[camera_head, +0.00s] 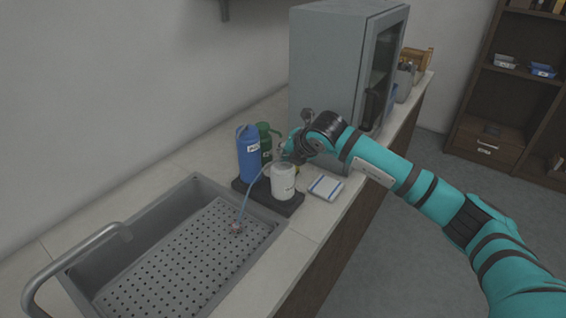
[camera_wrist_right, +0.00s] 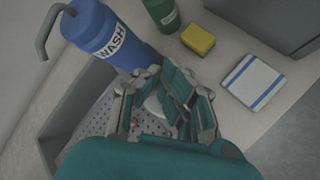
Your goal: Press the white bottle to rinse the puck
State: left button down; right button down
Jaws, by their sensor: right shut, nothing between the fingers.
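The white bottle (camera_head: 283,182) stands upright on a dark tray (camera_head: 290,207) beside the sink. My right gripper (camera_head: 290,150) is shut and empty at the top of this bottle; I cannot tell whether it touches it. In the wrist view the right gripper (camera_wrist_right: 160,98) covers most of the bottle, and only a pale part shows. A thin light-blue arc (camera_head: 250,190) runs from the bottle's top down to the small puck (camera_head: 236,228) on the sink's perforated floor. My left gripper is not in view.
A blue bottle (camera_head: 248,155) labelled WASH and a green bottle (camera_head: 265,135) stand behind the white bottle. A yellow sponge (camera_wrist_right: 198,39) and a blue-striped white cloth (camera_head: 325,188) lie nearby. A grey cabinet (camera_head: 325,70) stands beyond; the sink (camera_head: 125,225) and faucet (camera_head: 80,250) are left.

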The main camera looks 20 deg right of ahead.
jog(key=shift+r, duration=0.9)
jog(key=shift+r+p, duration=1.05)
jog(key=shift+r, duration=1.45)
